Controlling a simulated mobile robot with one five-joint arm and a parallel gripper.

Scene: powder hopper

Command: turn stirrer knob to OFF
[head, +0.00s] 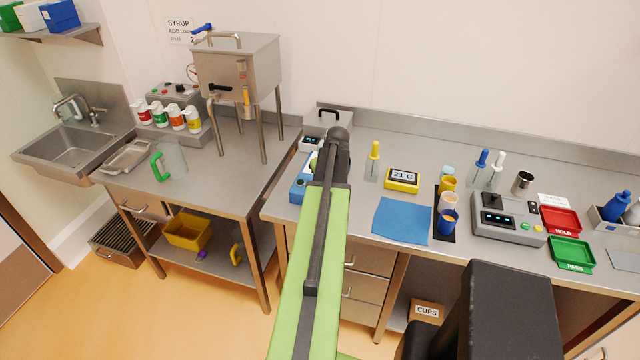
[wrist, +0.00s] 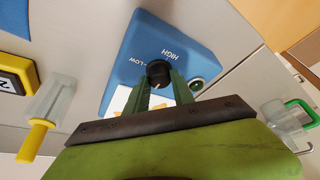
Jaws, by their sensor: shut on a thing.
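No OFF label is readable; my fingers and palm cover the face below the knob. In the head view the blue box (head: 298,190) shows left of my arm, which hides the knob and my fingertips.
A green-handled jug (head: 172,162) stands on the left table.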

